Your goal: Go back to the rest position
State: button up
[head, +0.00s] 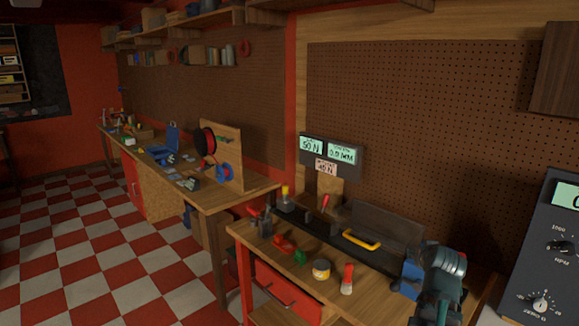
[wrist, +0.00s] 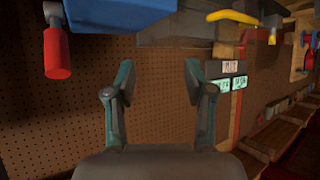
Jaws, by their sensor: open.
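My gripper (wrist: 158,70) is open in the wrist view, its two teal-grey fingers spread apart with nothing between them. Past the fingers is the brown pegboard (wrist: 155,110). The wrist picture is turned over, with the bench things along its top edge. In the head view a grey and teal part of my arm (head: 442,275) stands at the lower right, over the right end of the near workbench (head: 258,248). The fingers cannot be made out there.
A blue block (head: 409,278) is close beside my arm. A red-topped tool (head: 347,279), a yellow-labelled jar (head: 321,269) and a yellow handle (head: 361,241) are to its left. A display panel (head: 331,150) is behind the bench; a control box (head: 548,255) is at right.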

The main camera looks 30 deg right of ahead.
jog(key=w+a+f+n+g+y, duration=0.1)
jog(key=w+a+f+y, duration=0.1)
jog(key=w+a+f, duration=0.45)
jog(key=w+a+f+n+g+y, duration=0.1)
jog(key=w+a+f+n+y, duration=0.15)
jog(key=a+f, duration=0.55)
jog(key=w+a+f+y, duration=0.2)
jog(key=w+a+f, duration=0.3)
jog(key=a, duration=0.4)
jog(key=s+a+f+n+g, duration=0.2)
jog(key=a+f, duration=0.4)
jog(key=a, duration=0.4)
jog(key=s+a+f+n+g+y, duration=0.1)
jog(key=s+a+f+g, duration=0.15)
jog(key=a+f, duration=0.55)
jog(key=s+a+f+n+g, duration=0.2)
jog(key=a+f, duration=0.3)
jog(key=a, duration=0.6)
jog(key=s+f+g+b, duration=0.7)
jog(key=s+f+b, duration=0.7)
jog(key=s+f, duration=1.5)
notch_tip(320, 180, down, 3)
jog(key=shift+s+f, duration=0.15)
jog(key=shift+s, duration=0.1)
